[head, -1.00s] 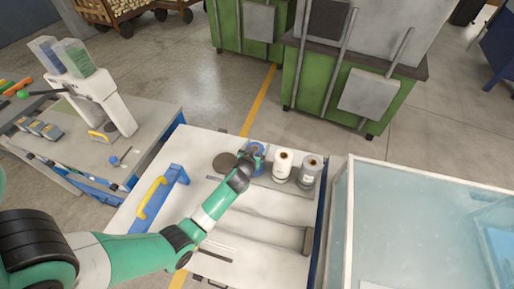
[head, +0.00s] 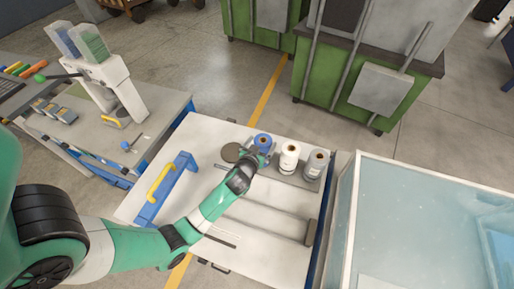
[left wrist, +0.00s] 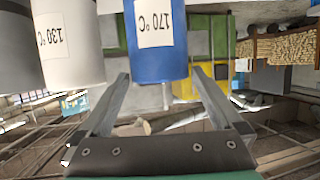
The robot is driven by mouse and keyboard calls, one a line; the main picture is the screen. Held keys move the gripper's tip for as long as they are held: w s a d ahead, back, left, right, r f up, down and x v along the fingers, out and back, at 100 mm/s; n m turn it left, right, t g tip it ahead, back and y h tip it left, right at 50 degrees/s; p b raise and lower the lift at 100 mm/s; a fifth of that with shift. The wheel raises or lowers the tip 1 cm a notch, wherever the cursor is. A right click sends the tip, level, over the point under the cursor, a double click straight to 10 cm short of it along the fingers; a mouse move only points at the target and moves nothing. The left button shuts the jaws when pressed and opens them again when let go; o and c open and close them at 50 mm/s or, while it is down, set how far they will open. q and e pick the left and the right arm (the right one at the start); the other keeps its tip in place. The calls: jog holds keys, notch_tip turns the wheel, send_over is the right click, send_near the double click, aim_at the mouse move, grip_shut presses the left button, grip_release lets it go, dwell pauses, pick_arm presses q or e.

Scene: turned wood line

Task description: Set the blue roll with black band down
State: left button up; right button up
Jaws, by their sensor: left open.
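The blue roll (head: 263,141) stands upright on the grey strip at the back of the white table, left of a white roll. In the left wrist view the blue roll (left wrist: 158,50) shows a white label reading 170 °C; I cannot make out a black band. My left gripper (head: 257,157) is open just in front of it. In the left wrist view the fingertips of the left gripper (left wrist: 158,76) are spread wide, with the roll at their tips and visible space beside it. My right gripper is not in view.
A white roll (head: 289,157) and a grey roll (head: 316,164) stand right of the blue roll. A dark round disc (head: 231,152) lies to its left. A blue bracket with a yellow handle (head: 160,183) is at the table's left. A glass-topped case (head: 430,220) stands at the right.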

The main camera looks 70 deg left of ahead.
pick_arm(q)
jog(key=v, duration=0.6)
jog(key=shift+s+d, duration=0.2)
jog(key=shift+s, duration=0.05)
jog(key=shift+r, duration=0.25)
jog(key=w+d+r+m+t+h, duration=0.1)
jog(key=w+d+r+t, duration=0.25)
jog(key=r, duration=0.65)
jog(key=w+d+r+m+t+h, duration=0.1)
jog(key=w+d+r+t, duration=0.15)
jog(key=w+r, duration=0.45)
jog(key=w+d+r+m+t, duration=0.1)
jog(key=w+d+r+t, duration=0.25)
jog(key=r, duration=0.85)
jog(key=s+d+r+m+t+h, duration=0.2)
jog(key=d+r, duration=0.3)
jog(key=r, duration=0.5)
jog(key=s+d+r+m+t+h, duration=0.3)
jog(key=s+d+r+t+h, duration=0.1)
jog(key=r, duration=0.5)
jog(key=s+d+r+m+t+h, duration=0.2)
jog(key=s+d+r+t+h, duration=0.1)
jog(key=r, duration=0.7)
jog(key=s+d+h, duration=0.1)
jog(key=s+d, duration=0.1)
jog(key=d, duration=0.1)
jog(key=shift+d+r, duration=0.2)
jog(key=shift+r, duration=0.15)
jog(key=shift+s+p, duration=0.1)
jog(key=shift+p, duration=0.25)
